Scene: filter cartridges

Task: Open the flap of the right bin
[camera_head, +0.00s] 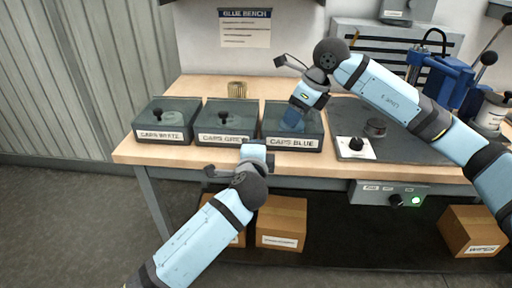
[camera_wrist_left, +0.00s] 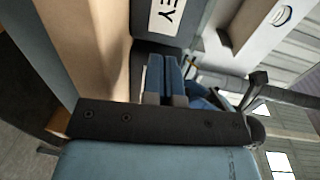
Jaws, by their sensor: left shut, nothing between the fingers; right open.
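The right bin (camera_head: 292,143), labelled CAPS BLUE, is the rightmost of three dark bins along the bench front. My right gripper (camera_head: 292,122) points down over its lid from above, with its fingertips at or just above the lid. It is open. The gripper hides the lid's knob, and I cannot tell whether the fingers touch it or whether the flap is lifted at all. My left gripper (camera_head: 256,150) is shut and empty, in front of the bench edge near the middle and right bins. Its closed fingers also show in the left wrist view (camera_wrist_left: 164,78).
The middle bin (camera_head: 223,139) and left bin (camera_head: 164,134) have lids down with black knobs. A wooden cup (camera_head: 237,89) stands behind them. Boxes (camera_head: 281,222) sit below the bench.

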